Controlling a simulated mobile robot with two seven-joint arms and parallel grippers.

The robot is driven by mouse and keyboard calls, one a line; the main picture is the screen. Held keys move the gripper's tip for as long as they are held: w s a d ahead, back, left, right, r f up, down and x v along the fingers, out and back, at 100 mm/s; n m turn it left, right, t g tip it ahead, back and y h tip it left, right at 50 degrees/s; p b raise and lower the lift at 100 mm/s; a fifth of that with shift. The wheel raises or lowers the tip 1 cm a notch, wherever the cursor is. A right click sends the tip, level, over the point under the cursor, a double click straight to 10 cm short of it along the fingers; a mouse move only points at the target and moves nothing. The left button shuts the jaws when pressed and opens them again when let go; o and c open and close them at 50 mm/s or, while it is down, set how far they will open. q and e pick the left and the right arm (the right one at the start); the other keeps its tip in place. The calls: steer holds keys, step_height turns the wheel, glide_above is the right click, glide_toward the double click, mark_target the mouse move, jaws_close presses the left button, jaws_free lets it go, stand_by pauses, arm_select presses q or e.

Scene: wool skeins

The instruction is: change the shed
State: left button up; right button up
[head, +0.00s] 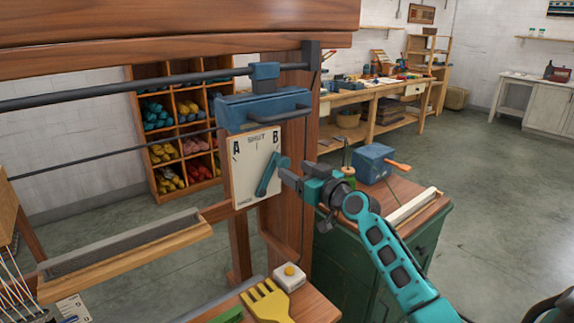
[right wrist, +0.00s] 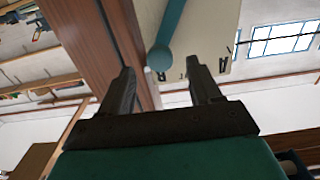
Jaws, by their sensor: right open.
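A white plate (head: 244,182) on the wooden loom frame is marked A on the left, SHUT at the top and B on the right. A teal lever (head: 269,180) on the plate leans up and right, toward B. My right gripper (head: 283,178) is open, close to the lever on its right side. In the right wrist view the lever's round end (right wrist: 160,57) shows between the two open fingertips (right wrist: 160,70); I cannot tell whether they touch it. Part of the plate (right wrist: 210,25) also shows there. My left gripper is out of view.
A blue block with a handle (head: 264,108) sits above the plate on a dark rail. Below are a yellow comb (head: 268,301) and a white button box (head: 288,277). A green cabinet (head: 335,265) with a blue box (head: 372,163) stands right, near my arm. Skein shelves (head: 158,186) stand behind.

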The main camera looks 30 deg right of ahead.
mark_target(286, 165)
steer(key=shift+w+a, duration=0.2)
steer(key=shift+w, duration=2.05)
steer(key=shift+c, duration=0.4)
jaws_close()
